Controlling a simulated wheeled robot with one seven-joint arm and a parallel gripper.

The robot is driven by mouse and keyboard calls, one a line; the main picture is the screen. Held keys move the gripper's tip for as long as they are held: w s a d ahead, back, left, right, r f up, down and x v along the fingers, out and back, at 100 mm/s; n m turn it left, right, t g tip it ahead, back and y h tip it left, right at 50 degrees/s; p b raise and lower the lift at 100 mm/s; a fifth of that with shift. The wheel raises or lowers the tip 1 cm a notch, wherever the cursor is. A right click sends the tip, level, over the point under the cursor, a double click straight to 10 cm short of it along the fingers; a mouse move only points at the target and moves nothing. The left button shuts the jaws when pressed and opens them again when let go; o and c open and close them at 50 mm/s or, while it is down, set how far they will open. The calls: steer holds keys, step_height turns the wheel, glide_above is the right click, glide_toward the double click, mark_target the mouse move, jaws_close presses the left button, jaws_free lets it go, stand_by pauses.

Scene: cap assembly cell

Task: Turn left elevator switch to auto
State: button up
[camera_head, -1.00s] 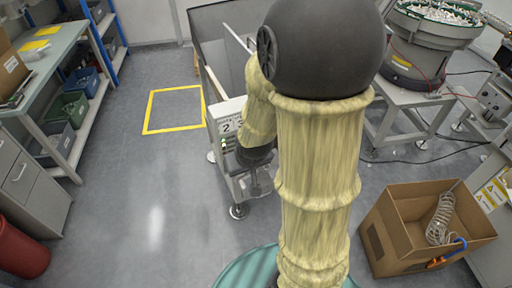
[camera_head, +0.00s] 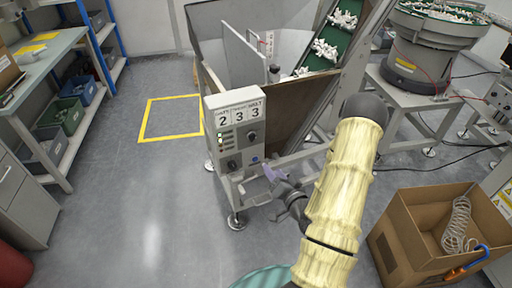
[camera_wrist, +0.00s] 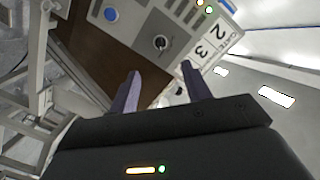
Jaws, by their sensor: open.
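The left elevator's grey control box (camera_head: 235,140) stands in the middle of the head view, with number plates reading 2, 3, 3 on top. Its face carries an upper-right black rotary switch (camera_head: 252,136), a lower-left black knob (camera_head: 232,165), a blue button (camera_head: 254,160) and small lights. In the wrist view a rotary switch (camera_wrist: 160,43) lies beyond the fingertips, with the blue button (camera_wrist: 110,14) to its upper left. My gripper (camera_head: 268,172) is open and empty, at the box's lower right; its purple fingers (camera_wrist: 161,70) appear apart from the switch. Switch lettering is unreadable.
The elevator's inclined green conveyor (camera_head: 325,48) rises behind the box, beside a brown panel. A cardboard box (camera_head: 405,225) with a coiled hose stands at lower right. A bowl feeder (camera_head: 420,50) is at upper right. Open floor lies left, around a yellow square (camera_head: 172,118).

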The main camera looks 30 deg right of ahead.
mark_target(252, 137)
steer(key=shift+s+d+m+t+h, duration=0.3)
steer(key=shift+d+m+t, duration=0.1)
steer(key=shift+m, duration=0.1)
steer(key=w, duration=1.1)
steer(key=w+p, duration=0.1)
steer(key=w, duration=0.5)
steer(key=shift+w+d, duration=0.2)
steer(key=shift+d, duration=0.15)
steer(key=c, duration=1)
